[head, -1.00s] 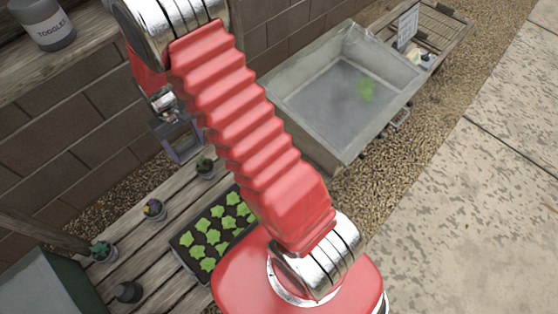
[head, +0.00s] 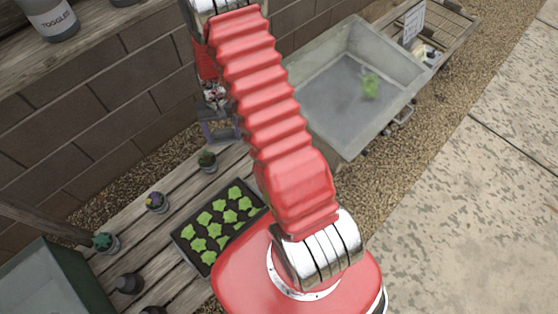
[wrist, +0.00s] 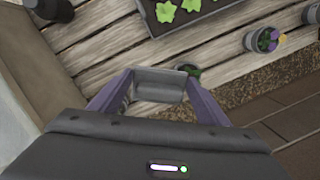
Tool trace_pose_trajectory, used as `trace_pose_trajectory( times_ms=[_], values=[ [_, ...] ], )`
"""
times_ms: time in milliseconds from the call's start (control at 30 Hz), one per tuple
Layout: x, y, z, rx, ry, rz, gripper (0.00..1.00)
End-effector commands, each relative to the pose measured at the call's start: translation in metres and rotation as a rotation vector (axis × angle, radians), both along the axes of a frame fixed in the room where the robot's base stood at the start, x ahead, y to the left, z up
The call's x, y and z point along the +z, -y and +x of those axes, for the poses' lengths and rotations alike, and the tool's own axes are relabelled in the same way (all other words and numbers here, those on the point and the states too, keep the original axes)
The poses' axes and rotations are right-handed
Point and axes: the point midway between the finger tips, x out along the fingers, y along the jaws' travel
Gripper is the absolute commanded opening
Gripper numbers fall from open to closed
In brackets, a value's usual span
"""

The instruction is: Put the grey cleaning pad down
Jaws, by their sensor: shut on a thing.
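My gripper (wrist: 158,88) has purple fingers, and in the wrist view they are shut on the grey cleaning pad (wrist: 160,92), a small grey block between the tips. Wooden bench boards show below and beyond the pad, which appears held above them. In the head view my gripper (head: 221,131) is partly hidden behind my red arm, near the brick wall and above the bench's far edge. The pad cannot be made out clearly there.
A black tray of green seedlings (head: 220,228) lies on the wooden bench (head: 183,233). Several small pots, such as one with purple flowers (head: 157,202), stand around it. A small potted plant (head: 207,160) is near my gripper. A metal sink (head: 345,95) stands beyond, at right.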

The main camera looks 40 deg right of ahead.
Motion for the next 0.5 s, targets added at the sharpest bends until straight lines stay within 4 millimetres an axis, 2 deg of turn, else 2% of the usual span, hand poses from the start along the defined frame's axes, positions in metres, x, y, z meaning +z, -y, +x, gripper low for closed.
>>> trace_pose_trajectory(
  times_ms=[33,100,267,500],
  values=[
    [-0.01,0.016,-0.007,-0.082,-0.003,0.004,0.37],
    [-0.021,0.036,-0.015,-0.189,-0.001,0.005,0.37],
    [-0.047,0.078,-0.038,-0.437,0.0,0.005,0.37],
    [-0.082,0.136,-0.081,-0.8,-0.005,-0.003,0.37]
  ],
)
